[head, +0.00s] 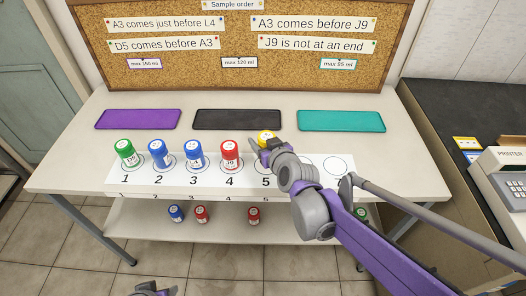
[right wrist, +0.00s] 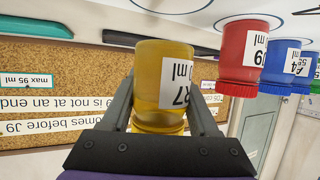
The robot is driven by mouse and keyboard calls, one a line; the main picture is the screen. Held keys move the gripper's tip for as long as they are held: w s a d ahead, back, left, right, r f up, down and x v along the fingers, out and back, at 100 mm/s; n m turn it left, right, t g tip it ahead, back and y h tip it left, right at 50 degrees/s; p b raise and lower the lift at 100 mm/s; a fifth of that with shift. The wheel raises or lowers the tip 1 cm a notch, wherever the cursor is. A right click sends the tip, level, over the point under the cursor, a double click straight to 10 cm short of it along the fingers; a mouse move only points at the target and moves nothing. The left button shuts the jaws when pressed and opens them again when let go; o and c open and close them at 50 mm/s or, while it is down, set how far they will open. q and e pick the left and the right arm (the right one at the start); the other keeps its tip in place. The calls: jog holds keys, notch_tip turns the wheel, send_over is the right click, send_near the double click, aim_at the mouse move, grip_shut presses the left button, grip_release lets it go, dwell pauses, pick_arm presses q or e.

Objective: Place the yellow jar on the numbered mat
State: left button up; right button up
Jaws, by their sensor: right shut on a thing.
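The yellow jar (head: 266,137) is between the fingers of my right gripper (head: 262,146), at spot 5 of the white numbered mat (head: 200,178). In the right wrist view, which is upside down, both fingers grip the yellow jar (right wrist: 160,75), and part of its label reads R7. The jar looks upright; I cannot tell whether its base touches the mat. A green jar (head: 125,153) stands at 1, blue jars at 2 (head: 160,154) and 3 (head: 194,154), and a red jar (head: 229,153) at 4. My left gripper (head: 155,290) shows only partly at the bottom edge.
Purple (head: 138,120), black (head: 237,120) and teal (head: 342,121) trays lie empty behind the mat. A corkboard (head: 240,75) with order notes stands behind. Several jars stand on the lower shelf (head: 225,225). The mat's circle at the far right (head: 335,166) is empty.

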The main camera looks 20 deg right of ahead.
jog(key=shift+f+b, duration=0.55)
jog(key=shift+f, duration=1.35)
jog(key=shift+f, duration=0.15)
jog(key=o, duration=1.4)
